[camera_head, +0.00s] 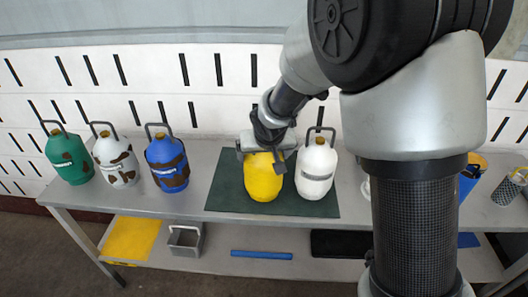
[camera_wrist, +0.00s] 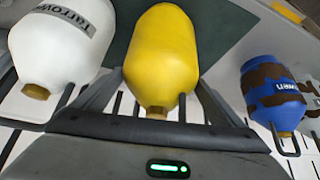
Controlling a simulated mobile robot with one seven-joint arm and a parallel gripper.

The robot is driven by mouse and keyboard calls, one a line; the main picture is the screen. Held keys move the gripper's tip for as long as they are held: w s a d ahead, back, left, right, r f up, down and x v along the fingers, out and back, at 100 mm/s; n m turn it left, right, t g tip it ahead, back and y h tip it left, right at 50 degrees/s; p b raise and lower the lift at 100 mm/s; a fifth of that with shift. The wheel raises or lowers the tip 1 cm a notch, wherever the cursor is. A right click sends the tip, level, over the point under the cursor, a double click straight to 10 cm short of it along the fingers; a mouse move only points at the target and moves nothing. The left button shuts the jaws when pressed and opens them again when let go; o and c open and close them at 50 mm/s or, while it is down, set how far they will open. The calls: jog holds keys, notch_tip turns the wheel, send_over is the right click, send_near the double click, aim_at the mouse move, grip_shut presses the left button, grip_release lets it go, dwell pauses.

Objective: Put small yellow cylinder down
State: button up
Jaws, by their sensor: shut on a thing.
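The small yellow cylinder (camera_head: 263,180) is upright over the dark green mat (camera_head: 228,184) on the table, just left of a white cylinder (camera_head: 316,170). Whether its base touches the mat or hovers slightly above cannot be told. My gripper (camera_head: 264,152) is at its top and shut on it. In the wrist view the yellow cylinder (camera_wrist: 160,50) sits between the two fingers of my gripper (camera_wrist: 160,88), with the white cylinder (camera_wrist: 62,50) close on one side. The yellow cylinder's handle is mostly hidden by the gripper.
Green (camera_head: 68,156), white-and-brown (camera_head: 116,160) and blue (camera_head: 167,162) cylinders stand left on the grey table (camera_head: 205,160). A lower shelf holds a yellow sheet (camera_head: 131,239), a metal bin (camera_head: 185,243) and a blue bar (camera_head: 262,255). Bare table lies between the blue cylinder and mat.

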jog(key=shift+w, duration=0.1)
jog(key=o, duration=1.8)
jog(key=shift+f, duration=0.1)
jog(key=shift+s+r, duration=0.2)
jog(key=shift+r, duration=0.1)
jog(key=p+v, duration=0.2)
jog(key=v, duration=0.9)
jog(key=s+d+r+m+h, duration=0.1)
jog(key=s+d+r, duration=0.65)
jog(key=d, duration=0.25)
jog(key=shift+m+g, duration=0.4)
jog(key=shift+g, duration=0.1)
jog(key=s+d, duration=0.1)
jog(key=s, duration=0.4)
jog(key=s+d+r, duration=0.1)
jog(key=s+d, duration=0.1)
jog(key=s, duration=0.2)
jog(key=s+d+r, duration=0.1)
jog(key=s+d, duration=0.1)
jog(key=s, duration=0.3)
jog(key=shift+s+d, duration=0.2)
jog(key=shift+s, duration=0.15)
